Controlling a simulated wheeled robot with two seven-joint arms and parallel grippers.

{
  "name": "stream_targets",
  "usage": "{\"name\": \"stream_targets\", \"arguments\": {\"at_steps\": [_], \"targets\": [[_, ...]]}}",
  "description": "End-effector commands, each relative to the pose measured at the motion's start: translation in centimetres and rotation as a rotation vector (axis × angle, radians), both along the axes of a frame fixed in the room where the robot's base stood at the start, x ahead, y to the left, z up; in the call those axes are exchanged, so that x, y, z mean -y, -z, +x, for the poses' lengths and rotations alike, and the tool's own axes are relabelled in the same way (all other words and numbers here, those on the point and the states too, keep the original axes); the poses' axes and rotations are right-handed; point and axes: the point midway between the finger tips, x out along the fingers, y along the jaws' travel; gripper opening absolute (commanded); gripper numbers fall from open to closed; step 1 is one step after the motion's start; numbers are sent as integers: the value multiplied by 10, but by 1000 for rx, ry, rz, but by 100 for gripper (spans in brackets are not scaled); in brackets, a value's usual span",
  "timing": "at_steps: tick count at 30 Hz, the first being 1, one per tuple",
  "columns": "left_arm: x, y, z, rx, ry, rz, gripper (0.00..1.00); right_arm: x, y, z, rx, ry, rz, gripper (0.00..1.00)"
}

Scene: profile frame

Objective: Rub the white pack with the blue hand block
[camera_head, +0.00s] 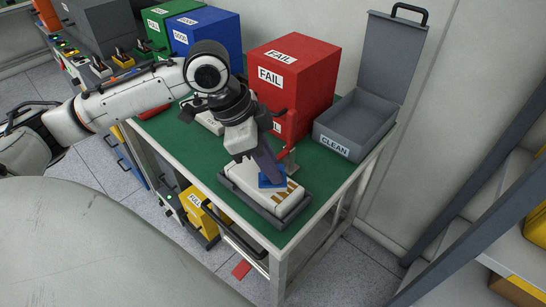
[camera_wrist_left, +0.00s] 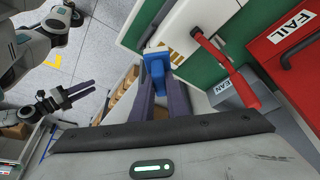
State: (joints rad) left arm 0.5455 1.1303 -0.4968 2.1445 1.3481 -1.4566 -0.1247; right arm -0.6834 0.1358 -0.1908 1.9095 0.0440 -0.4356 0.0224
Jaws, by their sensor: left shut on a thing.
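The white pack (camera_head: 243,176) with brown marks lies in a shallow grey tray (camera_head: 289,213) at the front of the green-topped table. It also shows in the left wrist view (camera_wrist_left: 190,25). My left gripper (camera_head: 268,170) is shut on the blue hand block (camera_head: 272,182) over the pack's right part. The block shows between the fingertips in the left wrist view (camera_wrist_left: 154,72). Its underside is hidden, and I cannot tell whether it touches the pack. My right gripper (camera_wrist_left: 78,93) shows at the left of the left wrist view, away from the table, fingers apart and empty.
A red FAIL box (camera_head: 300,75) stands behind the tray. An open grey CLEAN box (camera_head: 345,135) with a raised lid stands to the right. A red handle (camera_wrist_left: 222,62) rises close beside the pack. Blue (camera_head: 215,28) and green boxes stand farther back.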

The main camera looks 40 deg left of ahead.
Motion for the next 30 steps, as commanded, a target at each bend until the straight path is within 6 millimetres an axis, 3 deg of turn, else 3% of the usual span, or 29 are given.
{"name": "stream_targets", "arguments": {"at_steps": [9, 25, 30], "targets": [[-2, -22, -1, 1, -6, 0, 0, 0, 0, 0, -1, 0, 0, 36], [-2, -22, -1, 1, -9, 0, 0, 0, 1, -2, -5, 0, 0, 36], [7, -21, 0, 3, -109, -1, 0, 0, 1, -2, -5, 0, 0, 36]]}}
